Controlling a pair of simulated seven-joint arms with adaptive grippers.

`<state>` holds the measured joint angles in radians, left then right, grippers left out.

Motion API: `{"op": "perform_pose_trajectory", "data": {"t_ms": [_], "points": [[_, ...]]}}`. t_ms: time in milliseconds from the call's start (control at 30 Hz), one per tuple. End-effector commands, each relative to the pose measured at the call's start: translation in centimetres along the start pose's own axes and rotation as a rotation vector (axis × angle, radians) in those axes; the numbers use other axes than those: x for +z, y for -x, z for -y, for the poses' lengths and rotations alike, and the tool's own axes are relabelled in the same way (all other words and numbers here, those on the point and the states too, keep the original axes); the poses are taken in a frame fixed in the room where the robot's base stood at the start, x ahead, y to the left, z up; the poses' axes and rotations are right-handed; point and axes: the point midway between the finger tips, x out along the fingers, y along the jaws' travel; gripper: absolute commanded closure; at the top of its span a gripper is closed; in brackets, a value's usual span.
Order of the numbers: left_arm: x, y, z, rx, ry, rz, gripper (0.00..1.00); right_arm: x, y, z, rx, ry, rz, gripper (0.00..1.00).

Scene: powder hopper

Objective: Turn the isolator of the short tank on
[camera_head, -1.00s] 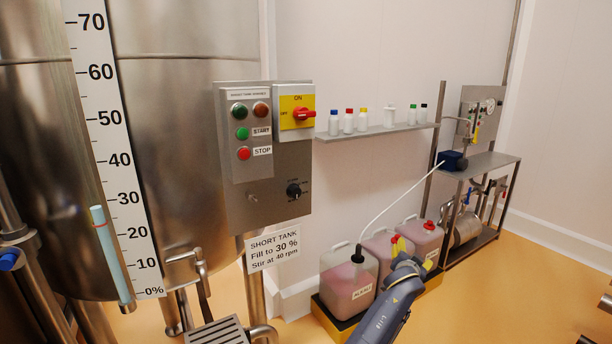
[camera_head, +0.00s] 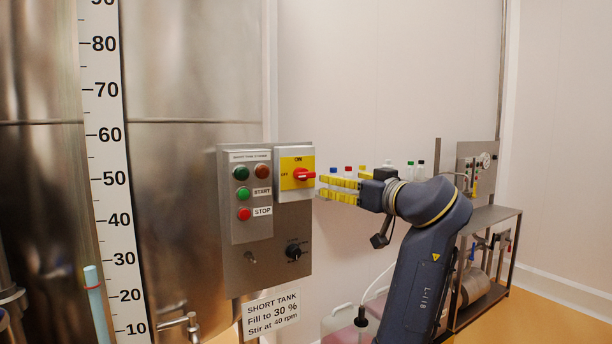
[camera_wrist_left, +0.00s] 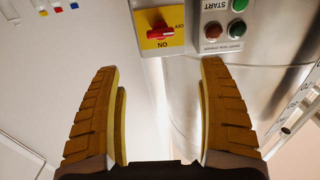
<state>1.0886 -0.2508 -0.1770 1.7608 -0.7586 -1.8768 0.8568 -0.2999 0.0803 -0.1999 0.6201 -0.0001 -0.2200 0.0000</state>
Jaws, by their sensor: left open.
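The short tank's isolator is a red rotary handle (camera_head: 304,174) on a yellow plate (camera_head: 291,182), at the upper right of the grey control panel. Its handle lies roughly horizontal, in line with the OFF mark at the left; ON is at the top. My left gripper (camera_head: 322,188) is open and empty just right of the isolator, with its yellow fingers pointing at it. In the left wrist view the red handle (camera_wrist_left: 160,32) appears upside down beyond the gap between the fingertips (camera_wrist_left: 160,66), apart from them. My right gripper is not in view.
The panel (camera_head: 265,228) also carries green and red buttons (camera_head: 243,192) and a black knob (camera_head: 293,251). A sign (camera_head: 271,313) hangs below. The steel tank with a scale (camera_head: 107,170) stands left. Behind my arm are small bottles, a pink-filled container (camera_head: 340,325) and a metal stand (camera_head: 492,213).

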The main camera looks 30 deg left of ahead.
Motion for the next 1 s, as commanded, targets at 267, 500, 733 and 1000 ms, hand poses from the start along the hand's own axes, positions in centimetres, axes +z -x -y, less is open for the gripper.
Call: {"op": "perform_pose_trajectory", "data": {"t_ms": [267, 500, 733, 1000], "points": [[0.2, -1.9, 0.2, -0.011, 0.021, 0.007, 0.24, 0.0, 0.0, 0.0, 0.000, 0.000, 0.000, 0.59], [0.2, -6.1, 0.3, -0.011, 0.020, 0.007, 0.24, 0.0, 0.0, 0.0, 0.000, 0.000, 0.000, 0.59], [0.2, -10.3, 0.2, -0.010, 0.019, 0.006, 0.24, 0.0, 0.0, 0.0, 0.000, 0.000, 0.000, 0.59], [0.3, -14.5, 0.2, -0.009, 0.019, 0.006, 0.24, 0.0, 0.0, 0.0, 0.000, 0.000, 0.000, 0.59]]}}
